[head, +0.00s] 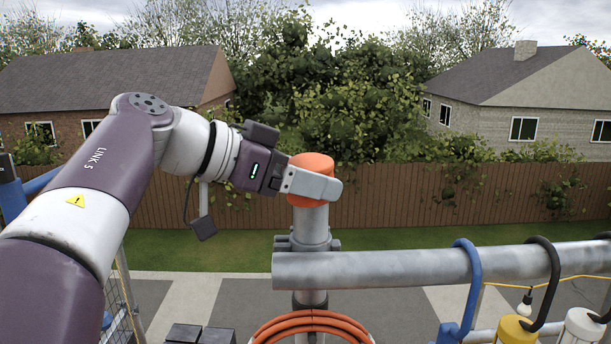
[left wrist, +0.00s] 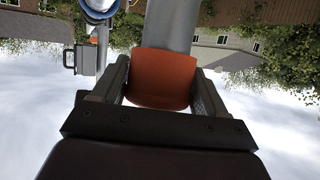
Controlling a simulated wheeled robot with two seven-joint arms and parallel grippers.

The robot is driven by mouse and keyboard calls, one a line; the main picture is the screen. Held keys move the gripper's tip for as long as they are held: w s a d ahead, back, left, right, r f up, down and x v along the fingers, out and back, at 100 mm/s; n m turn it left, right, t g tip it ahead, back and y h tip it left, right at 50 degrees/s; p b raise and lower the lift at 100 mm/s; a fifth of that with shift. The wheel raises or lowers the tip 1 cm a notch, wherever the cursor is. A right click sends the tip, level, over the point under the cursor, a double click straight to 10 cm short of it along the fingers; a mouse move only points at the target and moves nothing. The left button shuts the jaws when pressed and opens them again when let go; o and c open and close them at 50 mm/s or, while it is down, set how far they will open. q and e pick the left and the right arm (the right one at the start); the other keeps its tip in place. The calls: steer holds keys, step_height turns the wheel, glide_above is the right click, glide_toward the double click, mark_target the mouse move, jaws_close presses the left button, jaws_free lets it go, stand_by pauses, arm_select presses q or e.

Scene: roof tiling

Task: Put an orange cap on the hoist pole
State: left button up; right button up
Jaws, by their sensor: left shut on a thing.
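An orange cap (head: 311,166) is at the top end of the grey upright hoist pole (head: 311,220) in the head view. My left gripper (head: 318,184) is shut on the cap from the left, with one finger across its near side. In the left wrist view the cap (left wrist: 162,78) sits between the two fingers of the left gripper (left wrist: 162,92), and the pole (left wrist: 170,25) runs on from it in line. I cannot tell how far down over the pole the cap sits. My right gripper is not in view.
A grey horizontal rail (head: 390,265) runs right from the pole. A blue hook (head: 466,290) and black hooks hang on it, with a yellow container (head: 514,330) below. A coiled orange hose (head: 312,325) is low on the pole. A wooden fence (head: 420,205) stands behind.

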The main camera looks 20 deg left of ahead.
arm_select(q)
steer(key=shift+f+b, duration=0.3)
steer(key=shift+f, duration=0.15)
steer(key=shift+r, duration=0.15)
steer(key=shift+r+p, duration=0.35)
steer(key=shift+r, duration=0.3)
steer(key=shift+f+b, duration=0.55)
steer(key=shift+f, duration=0.25)
stand_by(0.5)
steer(key=o, duration=1.3)
